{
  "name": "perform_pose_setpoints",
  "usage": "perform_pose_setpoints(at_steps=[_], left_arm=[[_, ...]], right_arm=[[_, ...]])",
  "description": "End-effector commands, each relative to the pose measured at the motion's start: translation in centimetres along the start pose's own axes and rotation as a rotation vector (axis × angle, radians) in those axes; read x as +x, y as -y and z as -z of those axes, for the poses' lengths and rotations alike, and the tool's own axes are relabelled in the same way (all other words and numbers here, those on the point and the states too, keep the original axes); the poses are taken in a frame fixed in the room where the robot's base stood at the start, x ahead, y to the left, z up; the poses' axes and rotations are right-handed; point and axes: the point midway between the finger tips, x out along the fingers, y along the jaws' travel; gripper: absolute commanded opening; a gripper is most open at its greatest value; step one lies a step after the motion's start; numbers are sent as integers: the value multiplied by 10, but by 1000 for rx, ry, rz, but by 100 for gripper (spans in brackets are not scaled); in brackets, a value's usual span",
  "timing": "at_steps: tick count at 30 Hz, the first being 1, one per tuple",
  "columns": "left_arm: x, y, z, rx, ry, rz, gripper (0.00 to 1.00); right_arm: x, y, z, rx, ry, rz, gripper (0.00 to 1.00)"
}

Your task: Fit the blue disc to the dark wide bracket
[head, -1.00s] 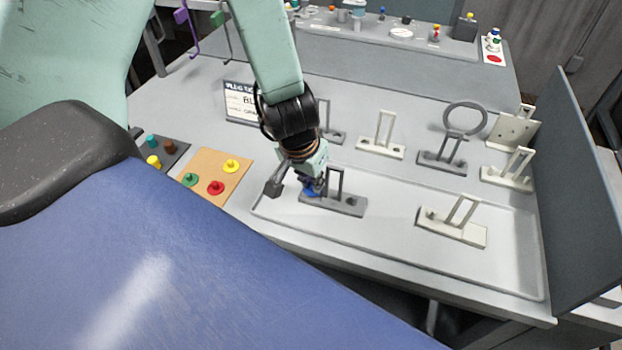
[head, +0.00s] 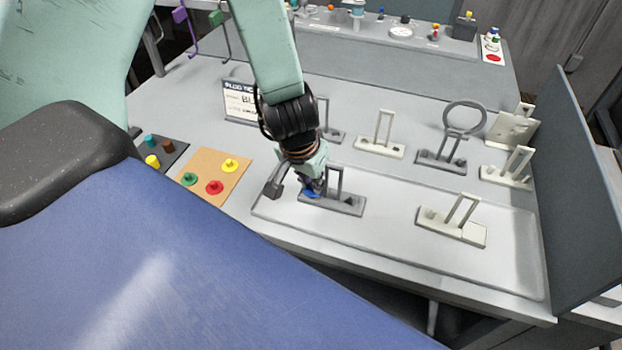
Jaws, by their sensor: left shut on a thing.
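The blue disc (head: 312,194) is mostly hidden by my left gripper (head: 300,190). The gripper is shut on the disc, at the left end of a dark wide bracket (head: 345,207). This bracket lies in the shallow tray (head: 390,242) and has an upright loop in its middle. The disc is over or against the bracket's left end; I cannot tell whether it is seated. My right gripper is not in view.
A pale bracket (head: 450,227) lies in the tray's right part. Several brackets stand behind it, one with a large ring (head: 465,118). A grey panel (head: 590,190) closes the right side.

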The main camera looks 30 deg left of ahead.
Motion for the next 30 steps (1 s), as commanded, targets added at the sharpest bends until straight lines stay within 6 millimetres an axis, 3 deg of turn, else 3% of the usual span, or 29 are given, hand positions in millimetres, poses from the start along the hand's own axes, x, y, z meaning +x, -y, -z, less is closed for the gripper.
perform_pose_setpoints(at_steps=[30], left_arm=[[3, 4, 2, 0, 0, 0, 1]], right_arm=[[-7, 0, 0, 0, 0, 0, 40]])
